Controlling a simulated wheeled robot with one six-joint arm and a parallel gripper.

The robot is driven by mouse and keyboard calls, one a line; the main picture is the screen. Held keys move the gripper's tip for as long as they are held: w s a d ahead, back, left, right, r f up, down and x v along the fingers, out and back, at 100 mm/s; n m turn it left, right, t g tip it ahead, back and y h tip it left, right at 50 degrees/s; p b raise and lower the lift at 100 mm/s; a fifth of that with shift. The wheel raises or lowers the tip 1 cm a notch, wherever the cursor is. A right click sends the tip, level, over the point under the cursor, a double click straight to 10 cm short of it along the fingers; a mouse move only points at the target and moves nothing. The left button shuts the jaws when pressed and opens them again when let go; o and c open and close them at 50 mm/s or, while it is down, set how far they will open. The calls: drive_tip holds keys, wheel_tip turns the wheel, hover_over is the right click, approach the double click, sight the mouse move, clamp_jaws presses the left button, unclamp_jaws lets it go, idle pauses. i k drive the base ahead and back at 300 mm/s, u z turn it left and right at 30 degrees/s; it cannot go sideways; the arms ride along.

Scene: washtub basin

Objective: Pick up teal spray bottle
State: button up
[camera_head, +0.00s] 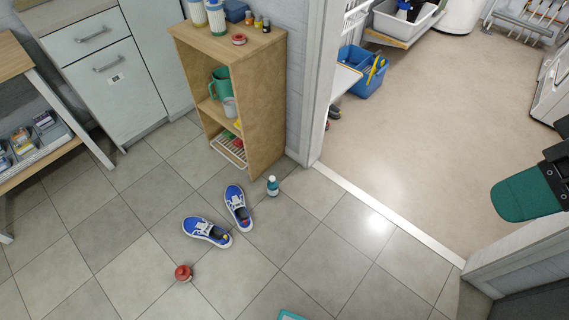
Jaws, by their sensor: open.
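A small teal bottle (273,186) with a pale cap stands upright on the grey tiled floor, just right of a pair of blue shoes and in front of the wooden shelf. It is too small to make out a spray head. My gripper (546,163) shows in part at the right edge, with green finger parts and dark mounts. Its fingers are apart, and nothing shows between them. It is well to the right of the bottle and not touching it. The rest of it is cut off by the frame.
Blue shoes (222,218) and a red round object (183,273) lie on the floor. A wooden shelf (262,110) stands behind the bottle. A teal-edged object (291,315) is cut off at the bottom. Floor right of the bottle is clear to the doorway sill (390,217).

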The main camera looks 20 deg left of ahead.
sight(273, 188)
drive_tip(key=i, duration=2.25)
drive_tip(key=u, duration=2.85)
